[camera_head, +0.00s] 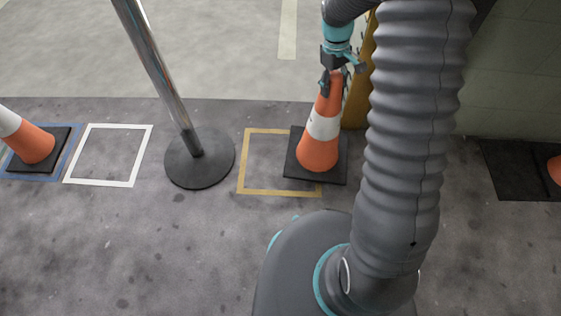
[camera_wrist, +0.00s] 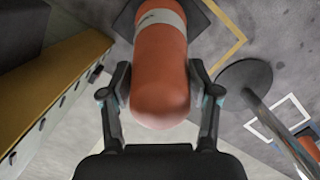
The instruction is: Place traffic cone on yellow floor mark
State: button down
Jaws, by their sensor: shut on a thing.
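An orange traffic cone (camera_head: 318,146) with a white band and a black square base (camera_head: 336,170) stands upright, or close to it, at the right part of the yellow floor mark (camera_head: 243,173). In the head view its base overlaps the mark's right side and reaches past it. I cannot tell whether the base touches the floor. My gripper (camera_head: 331,78) is shut on the cone's top. In the wrist view the cone (camera_wrist: 160,70) lies between the two fingers (camera_wrist: 161,82), and the yellow mark (camera_wrist: 232,47) shows beside its base.
A metal post on a round black base (camera_head: 199,158) stands just left of the yellow mark. Further left are an empty white floor mark (camera_head: 108,155) and another cone (camera_head: 30,142) on a blue mark. A yellow post (camera_head: 359,88) is close behind the held cone. A black base (camera_head: 515,168) lies right.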

jog(key=w+a+r+n+t+b, duration=0.1)
jog(key=w+a+r+n+b, duration=0.2)
jog(key=n, duration=0.7)
jog(key=w+a+r+n+t+b, duration=0.2)
jog(key=w+r+n, duration=0.15)
jog(key=n, duration=0.55)
jog(key=s+a+f+b, duration=0.2)
jog(key=s+a+f, duration=0.4)
jog(key=a+f, duration=0.4)
jog(key=shift+b, duration=0.4)
jog(key=shift+s+f, duration=0.1)
jog(key=shift+c, duration=1.2)
grip_release()
jog(key=shift+s+f, duration=0.1)
jog(key=shift+f, duration=0.05)
notch_tip(320, 180, up, 12)
jog(key=s+a+p, duration=0.1)
jog(key=p, duration=0.1)
